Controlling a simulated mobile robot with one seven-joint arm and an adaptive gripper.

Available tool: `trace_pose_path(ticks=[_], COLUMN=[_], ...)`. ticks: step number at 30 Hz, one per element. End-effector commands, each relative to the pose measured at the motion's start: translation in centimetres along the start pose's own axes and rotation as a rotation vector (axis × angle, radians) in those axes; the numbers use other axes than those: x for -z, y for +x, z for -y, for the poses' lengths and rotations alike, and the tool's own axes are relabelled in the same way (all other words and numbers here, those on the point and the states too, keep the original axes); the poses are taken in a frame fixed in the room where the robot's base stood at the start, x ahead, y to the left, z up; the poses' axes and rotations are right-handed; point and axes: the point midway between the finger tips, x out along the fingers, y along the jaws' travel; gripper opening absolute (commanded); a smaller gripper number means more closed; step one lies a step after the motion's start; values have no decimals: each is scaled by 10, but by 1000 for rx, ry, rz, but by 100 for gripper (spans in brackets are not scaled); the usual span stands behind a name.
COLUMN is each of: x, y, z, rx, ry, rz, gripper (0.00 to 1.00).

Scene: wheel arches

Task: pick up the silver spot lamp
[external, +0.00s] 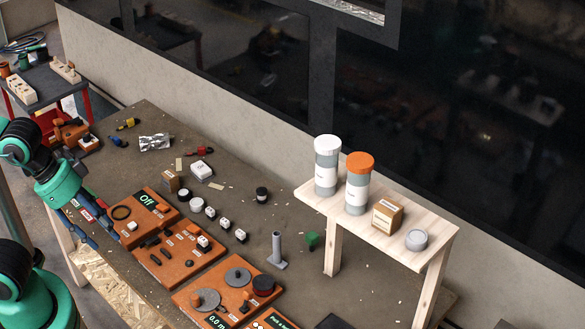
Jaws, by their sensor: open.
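I cannot tell for sure which thing is the silver spot lamp. A crumpled shiny silver piece (154,141) lies at the back left of the brown table. A grey upright tube on a flat foot (277,250) stands near the table's middle. A short grey round piece (417,239) sits on the right end of the wooden shelf. My gripper (105,241) is at the table's left edge, pointing down, with dark blue fingers apart and nothing seen between them. It is beside the orange panel marked "Off" (150,200), away from all three.
Orange panels with pegs and discs line the table's front. Several small black-and-white pieces lie behind them. The wooden shelf (440,232) holds a white-lidded jar (326,170), an orange-lidded jar (358,190) and a cardboard box (387,214). A wall runs behind the table.

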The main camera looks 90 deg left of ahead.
Motion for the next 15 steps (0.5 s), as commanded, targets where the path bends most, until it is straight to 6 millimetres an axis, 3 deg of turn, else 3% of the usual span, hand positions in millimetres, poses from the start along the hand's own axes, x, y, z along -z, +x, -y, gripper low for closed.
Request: trace_pose_path(ticks=[6, 15], x=[62, 151], y=[-20, -34], z=[0, 1], rx=[6, 16], ry=[-23, -58], rz=[18, 42], gripper=[50, 50])
